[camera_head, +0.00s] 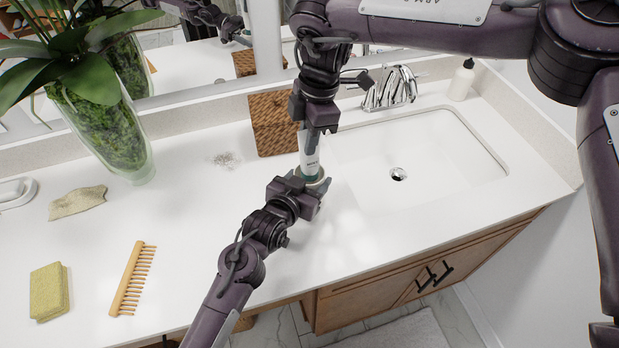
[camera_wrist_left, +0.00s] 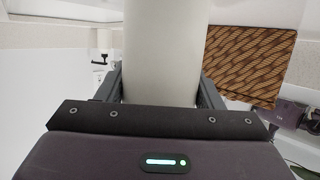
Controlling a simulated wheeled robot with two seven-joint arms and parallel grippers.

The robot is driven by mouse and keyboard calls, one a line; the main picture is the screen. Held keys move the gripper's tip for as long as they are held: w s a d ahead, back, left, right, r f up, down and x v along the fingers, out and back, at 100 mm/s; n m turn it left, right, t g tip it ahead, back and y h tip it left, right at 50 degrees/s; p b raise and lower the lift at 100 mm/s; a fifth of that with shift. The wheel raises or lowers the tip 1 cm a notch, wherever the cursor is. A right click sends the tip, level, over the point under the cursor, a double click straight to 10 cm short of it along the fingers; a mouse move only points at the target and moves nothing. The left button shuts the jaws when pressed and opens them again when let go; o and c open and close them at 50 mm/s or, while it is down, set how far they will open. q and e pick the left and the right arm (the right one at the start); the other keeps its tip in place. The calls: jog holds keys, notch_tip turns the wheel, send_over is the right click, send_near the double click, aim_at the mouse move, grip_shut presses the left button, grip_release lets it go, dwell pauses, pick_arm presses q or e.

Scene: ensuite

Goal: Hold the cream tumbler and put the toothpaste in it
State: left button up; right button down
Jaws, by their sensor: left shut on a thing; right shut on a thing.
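The cream tumbler (camera_wrist_left: 162,55) fills the middle of the left wrist view, between the fingers of my left gripper (camera_head: 320,186). In the head view only a little of its rim shows around the tube's lower end. My left gripper is shut on it at the counter, by the basin's left edge. My right gripper (camera_head: 314,127) is above, pointing down and shut on the white and teal toothpaste (camera_head: 309,160). The tube is close to upright, its lower end at the tumbler's mouth. How deep it reaches inside is hidden.
A woven brown box (camera_head: 271,127) stands just behind. The sink basin (camera_head: 440,150) and chrome faucet (camera_head: 390,90) are to the right. A glass plant vase (camera_head: 112,135), a comb (camera_head: 132,280), a sponge (camera_head: 49,291) and a cloth (camera_head: 77,202) are at the left.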

jog(key=shift+f, duration=0.65)
jog(key=c, duration=1.3)
grip_release()
jog(key=shift+r, duration=0.1)
jog(key=r, duration=0.4)
jog(key=d+r, duration=0.1)
jog(key=r, duration=0.6)
jog(key=shift+w+d+r, duration=0.35)
pick_arm(q)
jog(key=o, duration=1.2)
jog(key=shift+s, duration=0.1)
